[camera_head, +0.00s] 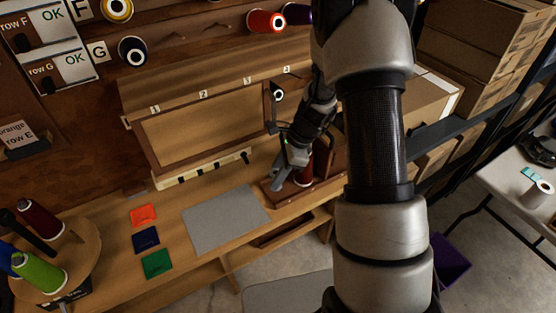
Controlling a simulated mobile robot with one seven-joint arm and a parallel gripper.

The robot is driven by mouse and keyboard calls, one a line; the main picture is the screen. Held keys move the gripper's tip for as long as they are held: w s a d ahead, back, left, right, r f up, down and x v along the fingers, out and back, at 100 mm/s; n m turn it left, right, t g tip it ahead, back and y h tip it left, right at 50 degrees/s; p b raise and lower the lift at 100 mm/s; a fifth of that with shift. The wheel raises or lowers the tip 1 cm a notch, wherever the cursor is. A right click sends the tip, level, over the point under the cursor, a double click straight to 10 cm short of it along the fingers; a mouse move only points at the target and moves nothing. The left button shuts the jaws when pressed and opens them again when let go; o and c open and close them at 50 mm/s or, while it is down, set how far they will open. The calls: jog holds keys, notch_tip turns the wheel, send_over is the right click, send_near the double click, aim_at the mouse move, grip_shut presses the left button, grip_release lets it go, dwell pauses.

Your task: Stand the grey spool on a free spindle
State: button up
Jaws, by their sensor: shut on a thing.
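My gripper (288,164) is over the right end of the workbench, with its grey fingers at a dark red spool-like thing (304,171) that stands in a wooden stand there. The fingers look closed against it, but my arm hides part of the grip. A pale grey or white spool (538,196) stands on the separate table at the far right, well apart from my gripper. The round wooden carousel (82,262) at the left holds dark red (40,219), green (38,272) and partly hidden blue spools. A dark upright form (38,228) there may be a spindle.
The bench carries a grey mat (226,221) and orange, blue and green squares. A numbered wooden cabinet (200,130) stands behind. Boxes (480,40) and shelving stand at the right.

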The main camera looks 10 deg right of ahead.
jog(key=w+r+m+t+h, duration=0.1)
jog(key=m, duration=0.4)
jog(key=w+d+r+m+t+h+b, duration=0.1)
jog(key=m, duration=0.4)
jog(key=w+d+r+m+t+h+b, duration=0.1)
jog(key=w+r+m+t, duration=0.1)
jog(key=m, duration=0.2)
jog(key=shift+d+m+h, duration=0.25)
jog(key=shift+m+h, duration=0.15)
notch_tip(320, 180, down, 8)
jog(key=b, duration=0.9)
jog(key=shift+f+b, duration=0.25)
jog(key=shift+b, duration=0.05)
jog(key=shift+f+b, duration=0.65)
jog(key=shift+f, duration=0.25)
jog(key=shift+f, duration=0.15)
jog(key=shift+f, duration=0.1)
jog(key=o, duration=1.1)
